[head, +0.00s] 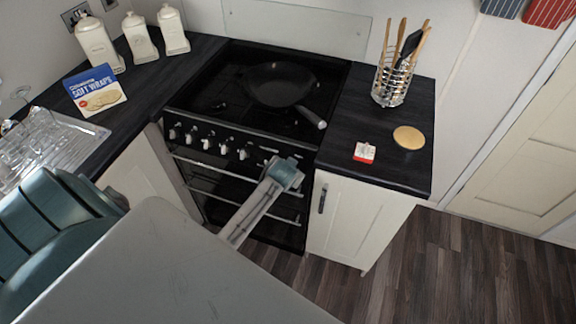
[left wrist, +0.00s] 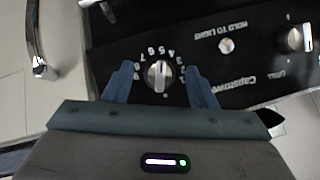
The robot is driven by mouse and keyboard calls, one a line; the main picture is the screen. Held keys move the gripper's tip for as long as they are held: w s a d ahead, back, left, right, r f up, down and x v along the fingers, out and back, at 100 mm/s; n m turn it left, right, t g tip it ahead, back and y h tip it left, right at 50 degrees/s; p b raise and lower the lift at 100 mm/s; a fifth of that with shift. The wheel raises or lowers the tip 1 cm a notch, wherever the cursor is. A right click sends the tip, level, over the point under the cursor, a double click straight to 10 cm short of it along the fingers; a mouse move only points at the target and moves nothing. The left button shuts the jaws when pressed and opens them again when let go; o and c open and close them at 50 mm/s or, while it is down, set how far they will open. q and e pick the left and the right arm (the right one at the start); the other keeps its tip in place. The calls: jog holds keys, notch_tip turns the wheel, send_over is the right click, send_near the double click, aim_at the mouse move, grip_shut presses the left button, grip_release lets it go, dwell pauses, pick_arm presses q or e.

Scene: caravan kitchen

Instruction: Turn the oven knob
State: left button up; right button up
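The black oven (head: 232,180) has a row of silver knobs along its front panel. In the left wrist view a silver knob (left wrist: 158,74) with a dial of white numbers sits between the fingers of my left gripper (left wrist: 159,68). The fingers are open, one on each side of the knob; I cannot tell whether they touch it. In the head view my left gripper (head: 277,164) is at the right end of the knob row and hides the knob there. My right gripper is not in view.
A frying pan (head: 280,85) sits on the hob, its handle towards the front right. The right counter holds a utensil rack (head: 391,87), a small red-and-white box (head: 364,152) and a round golden disc (head: 408,137). A cupboard handle (left wrist: 35,40) is beside the gripper.

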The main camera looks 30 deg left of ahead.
pick_arm(q)
jog(key=b+v, duration=0.2)
jog(key=v, duration=0.8)
jog(key=shift+s+d+r, duration=0.15)
jog(key=shift+r, duration=0.15)
dwell(0.4)
